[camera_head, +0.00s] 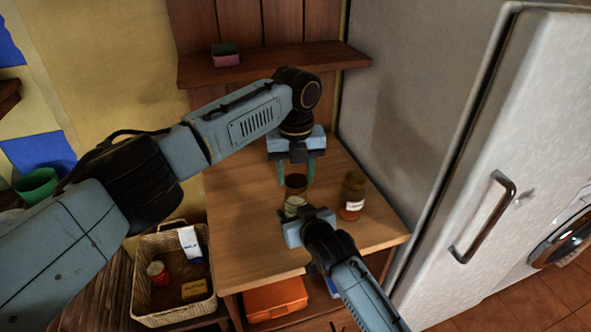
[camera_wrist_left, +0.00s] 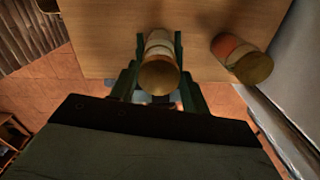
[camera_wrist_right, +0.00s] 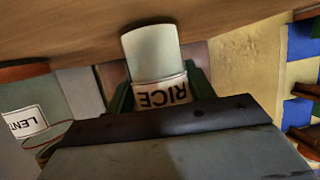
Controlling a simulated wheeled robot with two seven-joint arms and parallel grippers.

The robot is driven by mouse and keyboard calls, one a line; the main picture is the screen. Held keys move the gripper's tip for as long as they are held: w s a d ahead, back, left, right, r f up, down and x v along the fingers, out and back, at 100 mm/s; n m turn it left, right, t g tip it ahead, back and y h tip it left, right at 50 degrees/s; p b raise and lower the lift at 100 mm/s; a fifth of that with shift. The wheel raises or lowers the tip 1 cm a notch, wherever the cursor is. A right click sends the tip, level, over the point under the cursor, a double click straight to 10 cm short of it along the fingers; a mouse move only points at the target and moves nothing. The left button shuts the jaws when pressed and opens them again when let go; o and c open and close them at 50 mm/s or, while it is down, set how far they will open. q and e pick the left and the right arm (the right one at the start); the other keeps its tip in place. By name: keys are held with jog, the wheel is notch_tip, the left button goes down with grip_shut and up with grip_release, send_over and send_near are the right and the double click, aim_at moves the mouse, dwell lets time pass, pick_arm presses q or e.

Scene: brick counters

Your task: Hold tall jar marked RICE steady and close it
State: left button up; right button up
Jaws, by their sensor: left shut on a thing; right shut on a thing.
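The tall RICE jar (camera_head: 294,205) stands upright on the wooden counter, with a brown lid (camera_head: 296,180) on top. In the right wrist view its RICE label (camera_wrist_right: 162,94) appears upside down. My left gripper (camera_head: 297,173) comes from above and is shut on the lid, which also shows between its fingers in the left wrist view (camera_wrist_left: 160,76). My right gripper (camera_head: 303,214) comes from the front and is shut on the jar body at the label. The lid is hidden in the right wrist view. I cannot tell how tightly the lid sits.
A second lidded jar (camera_head: 353,196) with reddish contents stands close on the right; its label partly reads LENT (camera_wrist_right: 22,122). A fridge (camera_head: 440,130) bounds the right side. A shelf (camera_head: 275,64) hangs behind. A basket (camera_head: 145,275) stands at lower left. The counter's left part is clear.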

pick_arm(q)
jog(key=shift+f, duration=0.9)
jog(key=shift+f, duration=0.5)
jog(key=m, duration=0.6)
jog(key=shift+d+m, duration=0.2)
jog(key=shift+m, duration=0.2)
jog(key=o, duration=1)
